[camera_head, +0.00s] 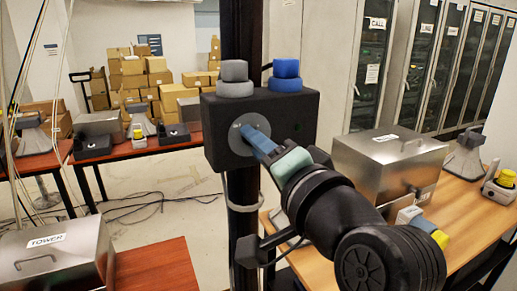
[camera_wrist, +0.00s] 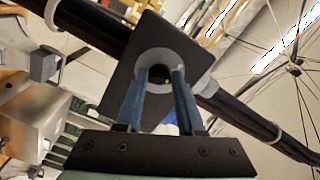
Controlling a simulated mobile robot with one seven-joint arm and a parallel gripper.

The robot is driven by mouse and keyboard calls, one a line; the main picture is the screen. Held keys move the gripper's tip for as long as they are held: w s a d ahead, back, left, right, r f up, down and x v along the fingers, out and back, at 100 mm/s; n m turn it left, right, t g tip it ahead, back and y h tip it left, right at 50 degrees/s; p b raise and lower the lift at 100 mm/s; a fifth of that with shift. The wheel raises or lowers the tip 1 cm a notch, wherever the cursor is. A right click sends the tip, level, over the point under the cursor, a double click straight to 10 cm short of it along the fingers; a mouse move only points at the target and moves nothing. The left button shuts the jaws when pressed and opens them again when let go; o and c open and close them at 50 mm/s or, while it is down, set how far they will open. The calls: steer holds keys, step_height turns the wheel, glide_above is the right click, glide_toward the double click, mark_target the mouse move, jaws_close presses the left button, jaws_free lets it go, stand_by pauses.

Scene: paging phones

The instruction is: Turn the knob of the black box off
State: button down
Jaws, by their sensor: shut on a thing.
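The black box (camera_head: 292,112) is fixed to a dark upright post in the head view. A round grey dial (camera_head: 236,147) sits on its front face. My gripper (camera_head: 250,132) reaches it from the lower right, blue fingertips at the dial. In the wrist view the box (camera_wrist: 150,38) appears tilted, and my gripper (camera_wrist: 160,72) has its two fingers on either side of the dial's centre. The fingers are shut on the knob, with a gap between them. The knob's grip and its pointing direction are mostly hidden by the fingers.
A grey button (camera_head: 235,70) and a blue button (camera_head: 286,68) stand on the box's top. A metal case (camera_head: 375,165) sits on the right table behind my arm. A metal TOWER case (camera_head: 50,262) is at lower left. Cables hang at far left.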

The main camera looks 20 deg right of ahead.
steer(key=shift+f+n+b, duration=0.15)
steer(key=shift+n+b, duration=0.25)
steer(key=shift+n, duration=1.3)
steer(key=c, duration=0.5)
jaws_free()
steer(key=s+b, duration=0.1)
steer(key=s, duration=0.3)
steer(key=s+b, duration=0.1)
steer(key=s, duration=0.3)
steer(key=s+b, duration=0.1)
steer(key=s, duration=0.4)
steer(key=shift+d+b, duration=0.3)
steer(key=shift+b, duration=0.1)
